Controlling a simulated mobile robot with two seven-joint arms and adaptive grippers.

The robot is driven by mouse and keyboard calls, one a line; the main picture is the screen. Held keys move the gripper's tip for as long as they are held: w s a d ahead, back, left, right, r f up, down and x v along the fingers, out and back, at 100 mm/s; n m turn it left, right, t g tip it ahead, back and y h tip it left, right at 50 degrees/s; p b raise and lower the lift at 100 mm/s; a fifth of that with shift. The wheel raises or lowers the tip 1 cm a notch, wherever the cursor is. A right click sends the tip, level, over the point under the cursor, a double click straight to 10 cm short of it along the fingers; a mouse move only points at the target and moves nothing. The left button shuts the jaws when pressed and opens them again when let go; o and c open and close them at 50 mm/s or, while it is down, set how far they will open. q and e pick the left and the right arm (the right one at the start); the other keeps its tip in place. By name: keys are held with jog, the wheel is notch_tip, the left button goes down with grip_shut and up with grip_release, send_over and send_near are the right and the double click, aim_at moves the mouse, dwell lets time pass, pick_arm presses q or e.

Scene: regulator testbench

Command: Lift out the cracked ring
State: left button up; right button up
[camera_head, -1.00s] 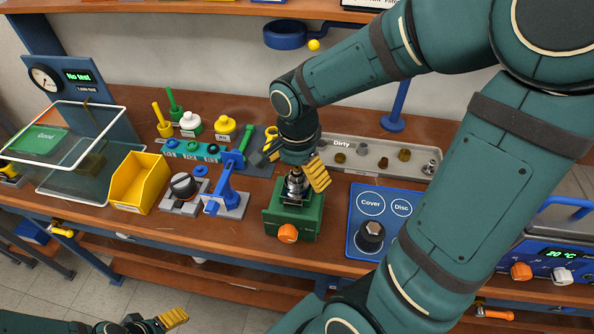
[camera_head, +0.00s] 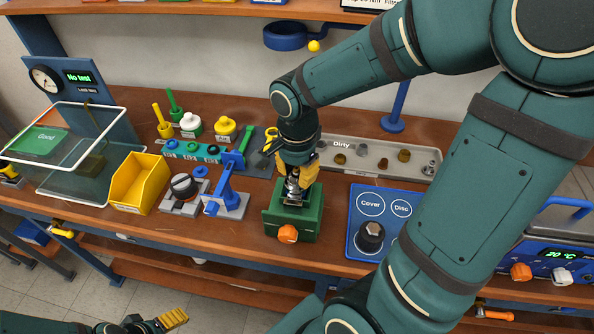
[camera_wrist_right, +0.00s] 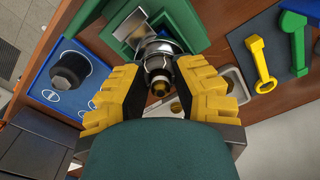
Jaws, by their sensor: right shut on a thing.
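A metal regulator part (camera_head: 293,190) stands in the green vise (camera_head: 308,222) with the orange knob. My right gripper (camera_head: 294,180) points down over it and is shut on it. In the right wrist view the yellow fingers of my right gripper (camera_wrist_right: 158,80) lie on both sides of the shiny stepped metal part (camera_wrist_right: 157,48), with a brassy tip towards the camera. I cannot make out a cracked ring; the fingers hide some of the part. My left gripper (camera_head: 172,320) is low at the bottom left, away from the bench; its opening is unclear.
A grey "Dirty" tray (camera_head: 375,168) with several small parts lies behind right. A blue panel marked Cover and Disc (camera_head: 364,202) holds a black knobbed part. A yellow bin (camera_head: 140,180), a blue stand (camera_head: 228,195) and a glass-walled box (camera_head: 75,180) stand left.

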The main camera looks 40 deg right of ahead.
jog(key=shift+s+f, duration=0.1)
jog(key=shift+r+p, duration=2)
jog(key=shift+r, duration=0.55)
grip_shut()
